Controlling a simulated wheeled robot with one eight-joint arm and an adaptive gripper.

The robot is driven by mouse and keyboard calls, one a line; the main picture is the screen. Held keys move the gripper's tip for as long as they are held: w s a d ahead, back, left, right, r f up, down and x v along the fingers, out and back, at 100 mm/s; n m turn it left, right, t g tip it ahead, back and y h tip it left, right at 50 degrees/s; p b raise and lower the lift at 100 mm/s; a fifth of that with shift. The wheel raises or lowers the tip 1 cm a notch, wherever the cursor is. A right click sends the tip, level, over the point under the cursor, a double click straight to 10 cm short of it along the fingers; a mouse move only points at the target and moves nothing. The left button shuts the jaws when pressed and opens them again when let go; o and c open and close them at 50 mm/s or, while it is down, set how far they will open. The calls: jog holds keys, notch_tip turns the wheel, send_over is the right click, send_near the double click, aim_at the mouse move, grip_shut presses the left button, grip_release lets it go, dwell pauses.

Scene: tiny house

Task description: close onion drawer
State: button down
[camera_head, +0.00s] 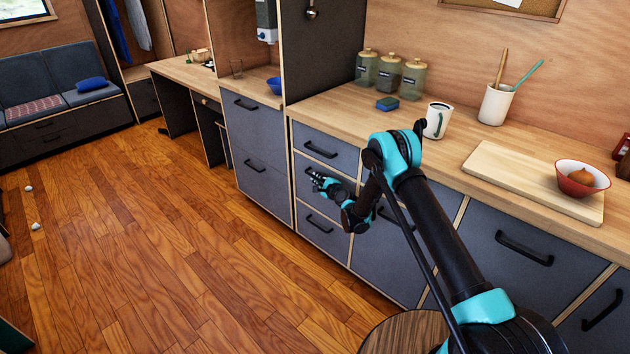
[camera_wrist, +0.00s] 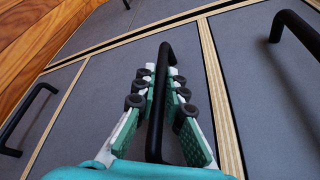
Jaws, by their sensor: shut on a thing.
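My gripper (camera_head: 317,183) is at the middle drawer (camera_head: 340,182) of a stack of three grey drawers under the counter. In the wrist view, its green-padded fingers (camera_wrist: 160,100) are shut around the black bar handle (camera_wrist: 158,105), one on each side. The grey drawer front (camera_wrist: 100,105) behind the handle looks about level with the pale wooden frame; I cannot tell whether a small gap is left. The drawer's inside is hidden, and no label marks it as the onion drawer. My forearm hides part of the fronts to the right.
The top drawer (camera_head: 325,147) and bottom drawer (camera_head: 322,232) look shut. A red-rimmed bowl (camera_head: 580,186) with a brown onion-like thing (camera_head: 582,176) stands on a cutting board (camera_head: 520,180). A round wooden stool top (camera_head: 400,335) is close in front.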

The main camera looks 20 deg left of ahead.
jog(key=c, duration=1.6)
grip_release()
jog(key=shift+w+d, duration=0.15)
jog(key=shift+w, duration=0.1)
jog(key=shift+s, duration=0.1)
jog(key=shift+v, duration=3.75)
